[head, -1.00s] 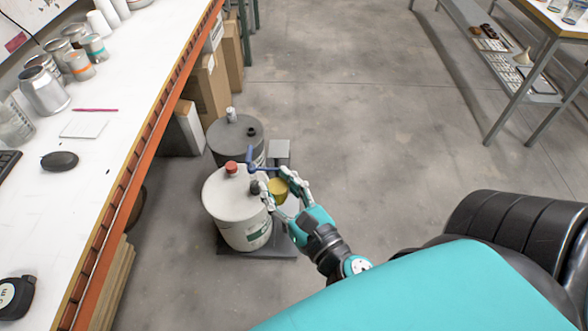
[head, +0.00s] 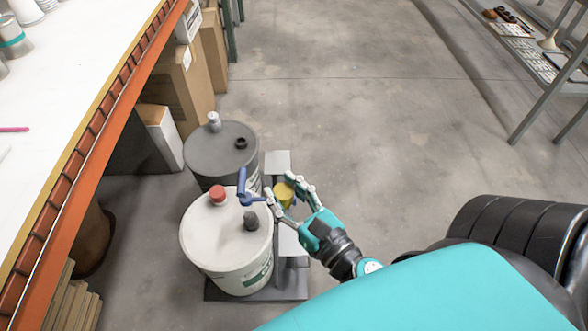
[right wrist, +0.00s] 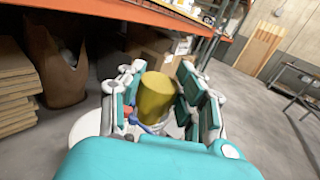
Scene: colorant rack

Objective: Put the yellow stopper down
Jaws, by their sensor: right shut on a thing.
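My right gripper (head: 293,198) is shut on the yellow stopper (head: 285,194), just right of the white drum (head: 222,235). In the right wrist view the stopper (right wrist: 157,98) sits between the two fingers (right wrist: 157,105), and its lower end is hidden. The stopper looks raised above the floor, but its exact height is hard to tell. The white drum has a red cap (head: 217,194) and a dark grey plug (head: 251,221) on top. My left gripper is in neither view now.
A blue handled part (head: 243,188) stands close beside the gripper's left finger. A grey drum (head: 221,150) is behind the white one. Both are near a grey platform (head: 288,280). The orange-edged bench (head: 97,140) bounds the left. Open concrete floor lies to the right.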

